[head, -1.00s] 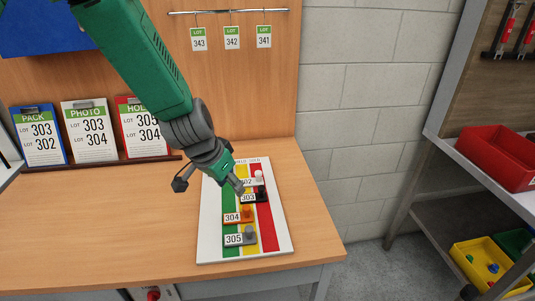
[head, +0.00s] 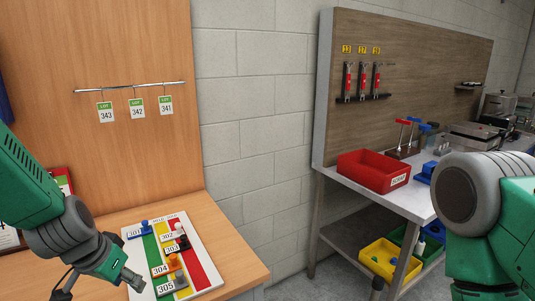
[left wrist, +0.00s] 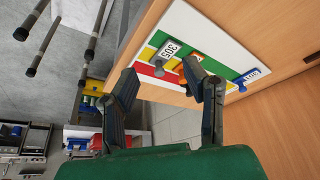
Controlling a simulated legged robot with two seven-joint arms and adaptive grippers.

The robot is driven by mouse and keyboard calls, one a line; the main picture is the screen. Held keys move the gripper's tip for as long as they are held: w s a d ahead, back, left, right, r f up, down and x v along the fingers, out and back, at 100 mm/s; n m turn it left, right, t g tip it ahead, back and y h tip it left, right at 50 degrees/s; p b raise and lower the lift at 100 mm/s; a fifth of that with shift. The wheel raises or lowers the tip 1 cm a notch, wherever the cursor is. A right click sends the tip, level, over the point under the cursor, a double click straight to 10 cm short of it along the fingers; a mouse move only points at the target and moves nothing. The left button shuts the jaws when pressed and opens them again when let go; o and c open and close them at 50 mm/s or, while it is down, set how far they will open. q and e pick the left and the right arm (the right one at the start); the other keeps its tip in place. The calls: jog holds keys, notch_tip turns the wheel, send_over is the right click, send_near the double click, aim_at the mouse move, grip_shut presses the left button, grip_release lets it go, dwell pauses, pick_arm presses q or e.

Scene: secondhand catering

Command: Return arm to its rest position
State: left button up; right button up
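My left gripper (head: 132,279) is low at the left of the head view, beside the near left edge of the striped lot board. In the left wrist view its two fingers (left wrist: 160,78) are apart with nothing between them. The board (head: 199,268) is white with green, yellow and red stripes and lies on the wooden table. It carries blue 301 (head: 146,227), white 302 (head: 180,228), black 303 (head: 183,243), orange 304 (head: 174,262) and grey 305 (head: 180,280). My right arm (head: 480,205) shows at the right edge; its gripper is out of view.
Lot tags (head: 137,108) hang from a rail on the wood panel. A grey metal bench (head: 405,203) at the right holds a red bin (head: 372,172), with a yellow bin (head: 385,263) on its lower shelf. Floor shows between table and bench.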

pick_arm(q)
jog(key=s+f+g+y+b, duration=0.1)
jog(key=s+f+b, duration=0.2)
jog(key=s+f, duration=0.35)
jog(key=s+a+f+n+b, duration=0.1)
jog(key=s+f+b, duration=0.15)
jog(key=f, duration=0.65)
jog(key=s+f+g+y+b, duration=0.1)
jog(key=s+f+b, duration=0.2)
jog(key=s+f, duration=0.35)
jog(key=s+d+f+n+g+h+b, duration=0.1)
jog(key=s+f+b, duration=0.4)
jog(key=s+f, duration=0.8)
jog(key=shift+d+f+g, duration=0.3)
jog(key=shift+d+f, duration=0.1)
jog(key=shift+w, duration=0.1)
